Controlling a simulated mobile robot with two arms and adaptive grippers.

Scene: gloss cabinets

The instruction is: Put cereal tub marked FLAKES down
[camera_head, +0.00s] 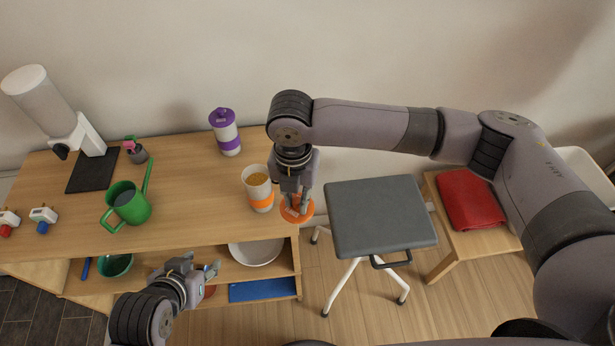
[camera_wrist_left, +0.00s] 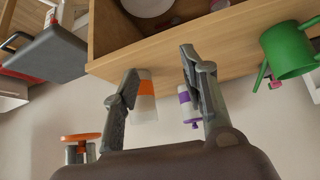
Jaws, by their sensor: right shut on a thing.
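A white tub with an orange band (camera_head: 260,198), open on top and full of golden cereal, stands upright on the wooden cabinet top (camera_head: 190,215) near its right edge. No lettering is readable on it. It also shows upside down in the left wrist view (camera_wrist_left: 146,89). My right gripper (camera_head: 296,205) is just right of the tub, apart from it, shut on a round orange lid (camera_head: 290,216). The lid is also in the left wrist view (camera_wrist_left: 82,137). My left gripper (camera_head: 200,268) is open and empty in front of the cabinet's shelf.
A purple-and-white tumbler (camera_head: 226,138), green watering can (camera_head: 127,204) and white dispenser (camera_head: 55,110) stand on the cabinet top. A white bowl (camera_head: 257,251) is on the shelf below. A grey stool (camera_head: 380,216) stands right of the cabinet. The top's middle is clear.

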